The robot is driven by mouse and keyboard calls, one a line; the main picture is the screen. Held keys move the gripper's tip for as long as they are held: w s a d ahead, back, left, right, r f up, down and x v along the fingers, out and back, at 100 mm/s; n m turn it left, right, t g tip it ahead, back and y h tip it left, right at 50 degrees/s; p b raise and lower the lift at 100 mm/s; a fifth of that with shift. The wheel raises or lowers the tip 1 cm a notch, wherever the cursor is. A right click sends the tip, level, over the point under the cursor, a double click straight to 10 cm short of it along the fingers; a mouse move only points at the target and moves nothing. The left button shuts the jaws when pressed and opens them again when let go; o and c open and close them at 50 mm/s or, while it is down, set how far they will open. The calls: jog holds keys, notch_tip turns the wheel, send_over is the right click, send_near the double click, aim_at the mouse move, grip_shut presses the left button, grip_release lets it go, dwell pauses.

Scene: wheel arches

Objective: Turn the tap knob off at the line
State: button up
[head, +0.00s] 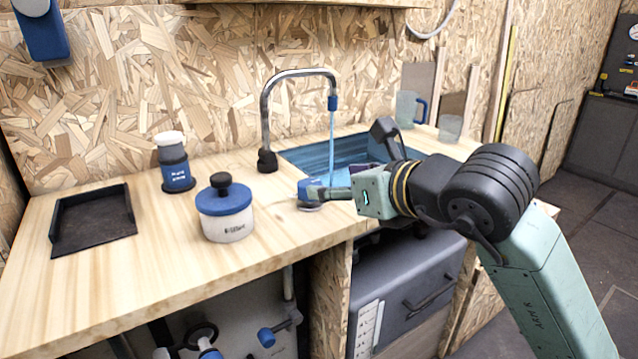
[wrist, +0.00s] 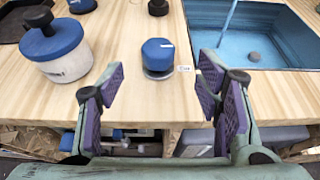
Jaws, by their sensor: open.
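The tap knob (wrist: 158,55) has a blue top on a silver base and stands on the wooden counter. A white line runs across its blue top, and a small label with red marking (wrist: 185,69) lies on the counter to its right. In the head view the knob (head: 309,192) is partly hidden by my gripper. The tap (head: 266,115) arches over the sink, and blue water (head: 332,140) runs from its spout. My gripper (wrist: 158,84) is open and empty, its purple-padded fingers on the near side of the knob, to left and right, apart from it.
The blue sink (head: 306,157) is right of the knob. A blue-lidded pot (head: 228,226), a blue and white jar (head: 177,175) and a black tray (head: 92,235) stand left. A jug (head: 406,108) and a glass (head: 450,127) stand beyond the sink.

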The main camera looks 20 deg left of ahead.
aim_at(311, 184)
jog(key=p+x, duration=0.1)
jog(key=x, duration=0.8)
jog(key=shift+a, duration=0.25)
jog(key=c, duration=1.2)
